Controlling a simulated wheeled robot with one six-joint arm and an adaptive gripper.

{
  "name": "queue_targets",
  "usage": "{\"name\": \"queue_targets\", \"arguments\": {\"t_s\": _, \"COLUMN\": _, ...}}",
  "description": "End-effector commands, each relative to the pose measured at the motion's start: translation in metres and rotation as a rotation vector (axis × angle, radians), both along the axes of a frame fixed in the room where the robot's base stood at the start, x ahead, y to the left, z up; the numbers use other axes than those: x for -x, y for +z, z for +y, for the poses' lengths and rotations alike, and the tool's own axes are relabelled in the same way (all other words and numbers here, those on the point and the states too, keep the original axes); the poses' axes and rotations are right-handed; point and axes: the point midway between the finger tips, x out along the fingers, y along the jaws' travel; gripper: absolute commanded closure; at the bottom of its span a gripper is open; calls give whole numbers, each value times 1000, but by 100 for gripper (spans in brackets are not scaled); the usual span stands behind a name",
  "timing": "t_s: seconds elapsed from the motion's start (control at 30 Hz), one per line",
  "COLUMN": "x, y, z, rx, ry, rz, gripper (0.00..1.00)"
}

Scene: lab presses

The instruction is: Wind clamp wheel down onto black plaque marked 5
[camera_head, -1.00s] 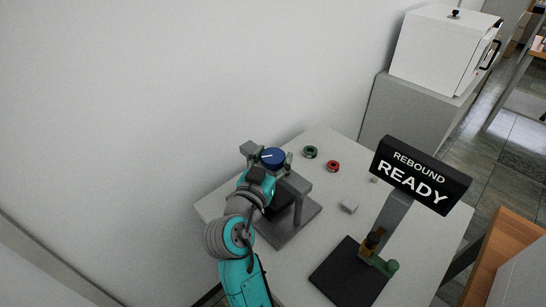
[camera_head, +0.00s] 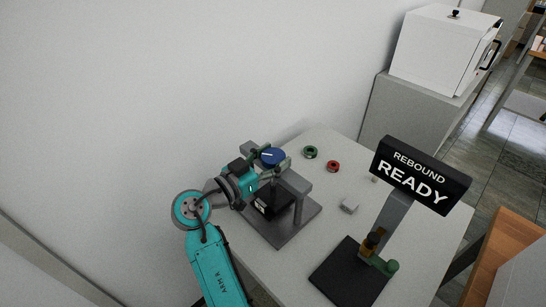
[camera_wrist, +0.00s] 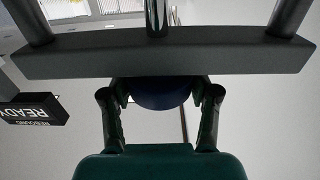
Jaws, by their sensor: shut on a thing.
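The blue clamp wheel (camera_head: 271,157) sits on top of a grey press frame (camera_head: 297,184) on the table. In the wrist view the wheel (camera_wrist: 158,95) shows between my two fingers, below the frame's dark crossbar (camera_wrist: 165,52). My gripper (camera_head: 268,158) is shut on the wheel's rim from the left; it also shows in the wrist view (camera_wrist: 160,108). Under the crossbar a black piece with a pale mark (camera_head: 268,203) stands on the press base; its number is too small to read. My arm partly hides the press's left side.
A black "REBOUND READY" sign (camera_head: 420,175) stands at the right above a black-based device (camera_head: 348,275). A green ring (camera_head: 310,152), a red ring (camera_head: 333,166) and a small grey block (camera_head: 349,205) lie on the table. The wall is close behind the press.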

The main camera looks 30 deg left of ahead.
Motion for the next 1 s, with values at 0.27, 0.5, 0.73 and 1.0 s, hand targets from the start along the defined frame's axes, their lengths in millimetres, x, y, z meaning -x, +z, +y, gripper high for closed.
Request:
{"name": "queue_targets", "arguments": {"t_s": 0.27, "x": -1, "y": 1, "z": 2, "rx": 2, "ry": -260, "rz": 1, "gripper": 74}}
{"name": "queue_targets", "arguments": {"t_s": 0.5, "x": -2, "y": 1, "z": 1, "rx": 1, "ry": -454, "rz": 1, "gripper": 74}}
{"name": "queue_targets", "arguments": {"t_s": 0.73, "x": -1, "y": 0, "z": 1, "rx": 1, "ry": -579, "rz": 2, "gripper": 74}}
{"name": "queue_targets", "arguments": {"t_s": 1.0, "x": -1, "y": -1, "z": 1, "rx": 0, "ry": -647, "rz": 1, "gripper": 74}}
